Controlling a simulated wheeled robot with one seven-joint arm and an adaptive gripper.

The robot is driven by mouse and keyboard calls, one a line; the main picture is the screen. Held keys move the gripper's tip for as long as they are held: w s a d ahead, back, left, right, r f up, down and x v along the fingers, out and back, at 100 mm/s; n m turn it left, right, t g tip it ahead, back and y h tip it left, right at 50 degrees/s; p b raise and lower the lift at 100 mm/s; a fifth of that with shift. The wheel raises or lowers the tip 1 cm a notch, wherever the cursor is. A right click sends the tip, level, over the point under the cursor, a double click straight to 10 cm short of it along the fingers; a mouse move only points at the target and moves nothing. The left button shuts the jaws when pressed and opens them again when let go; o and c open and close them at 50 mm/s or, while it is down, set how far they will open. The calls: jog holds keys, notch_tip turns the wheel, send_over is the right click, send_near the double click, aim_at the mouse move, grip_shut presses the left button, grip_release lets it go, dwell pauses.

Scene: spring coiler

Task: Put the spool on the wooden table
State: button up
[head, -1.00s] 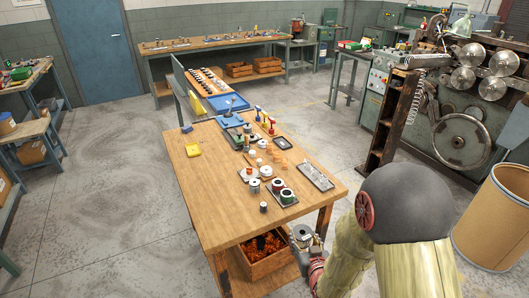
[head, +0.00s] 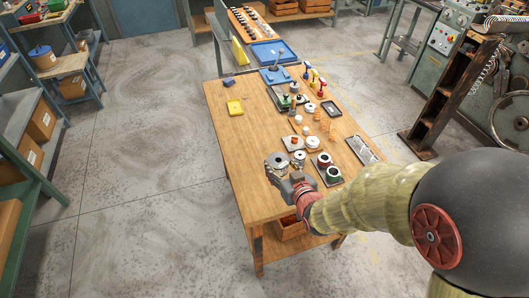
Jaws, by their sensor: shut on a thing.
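The wooden table (head: 245,195) stands in the middle of the head view, with a bare front-left part of its top. My gripper (head: 278,169) is over the table's near part, shut on a silver-grey spool (head: 277,159) with a dark centre. The spool looks roughly upright. I cannot tell whether it touches the tabletop or hangs just above it. The gripper's fingers are small and partly hidden by the spool and wrist.
Right of the held spool stand another pale spool (head: 298,158), a red-topped spool (head: 323,160) and a green spool (head: 333,174). A grey tray (head: 361,150) lies farther right. The tabletop's left half is mostly clear.

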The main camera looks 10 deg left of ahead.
jog(key=w+a+f, duration=0.1)
jog(key=a+f, duration=0.1)
jog(key=w+a+f+b, duration=0.1)
jog(key=w+a+f, duration=0.1)
jog(key=a, duration=0.1)
jog(key=w+a+f+b, duration=0.1)
jog(key=a+f, duration=0.2)
jog(key=shift+w, duration=0.4)
jog(key=shift+w+a+f+b, duration=0.2)
jog(key=shift+a+f, duration=0.15)
jog(key=shift+f, duration=0.05)
jog(key=shift+w+a+f+b, duration=0.15)
jog(key=shift+a+f+b, duration=0.05)
jog(key=shift+a+f, duration=0.2)
jog(key=shift+d+f+b, duration=0.15)
jog(key=shift+f+b, duration=0.35)
jog(key=shift+f, duration=0.9)
jog(key=shift+f, duration=0.2)
jog(key=o, duration=1.5)
